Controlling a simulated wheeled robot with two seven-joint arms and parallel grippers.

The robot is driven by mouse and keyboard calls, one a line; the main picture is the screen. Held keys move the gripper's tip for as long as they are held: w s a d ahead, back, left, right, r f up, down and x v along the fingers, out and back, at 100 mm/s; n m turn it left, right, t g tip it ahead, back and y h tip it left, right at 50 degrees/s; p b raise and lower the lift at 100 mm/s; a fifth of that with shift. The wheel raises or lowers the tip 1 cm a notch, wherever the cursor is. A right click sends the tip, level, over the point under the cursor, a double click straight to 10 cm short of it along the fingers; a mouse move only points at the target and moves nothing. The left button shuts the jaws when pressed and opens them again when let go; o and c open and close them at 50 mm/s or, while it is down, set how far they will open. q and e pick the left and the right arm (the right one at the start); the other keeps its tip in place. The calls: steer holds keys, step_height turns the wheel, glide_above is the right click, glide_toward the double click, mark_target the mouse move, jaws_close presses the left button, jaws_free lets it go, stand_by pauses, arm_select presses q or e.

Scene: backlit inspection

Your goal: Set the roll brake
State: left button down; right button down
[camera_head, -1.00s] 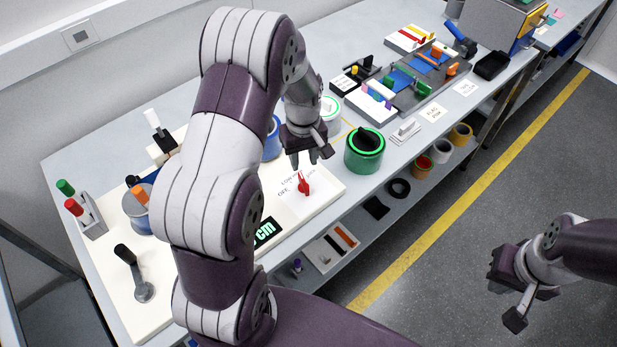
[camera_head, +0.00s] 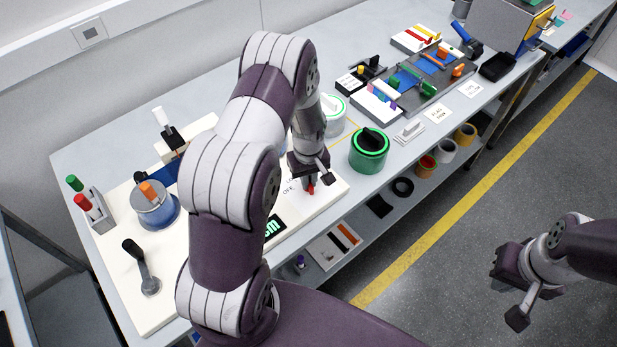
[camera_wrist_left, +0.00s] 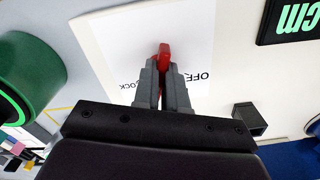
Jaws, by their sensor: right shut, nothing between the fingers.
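The brake control is a small red lever (camera_head: 311,189) on a white printed label of the pale panel (camera_head: 330,193). The label reads OFF on one side and, partly covered, LOCK on the other. My left gripper (camera_head: 308,183) points down at it. In the left wrist view the red lever (camera_wrist_left: 164,56) sits between the two grey fingers (camera_wrist_left: 162,82), which look shut on it; its tip sticks out past them. The lever's base is hidden. My right gripper (camera_head: 502,272) is shut and empty, away from the bench over the floor.
A green-ringed dark canister (camera_head: 369,152) stands close right of the left gripper. A green-lit display (camera_head: 274,228), a black-knobbed lever (camera_head: 142,268) and an orange-handled blue jar (camera_head: 158,212) share the panel. Trays fill the bench's far end. The floor is clear.

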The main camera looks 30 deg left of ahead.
arm_select(q)
steer(key=shift+m, duration=0.4)
steer(key=m, duration=0.3)
steer(key=shift+m, duration=0.3)
steer(key=shift+m+b, duration=0.35)
steer(key=shift+m, duration=1.45)
steer(key=shift+a, duration=0.1)
steer(key=c, duration=1.2)
jaws_free()
step_height(320, 180, up, 13)
steer(key=shift+f+b, duration=0.1)
steer(key=shift+b, duration=1)
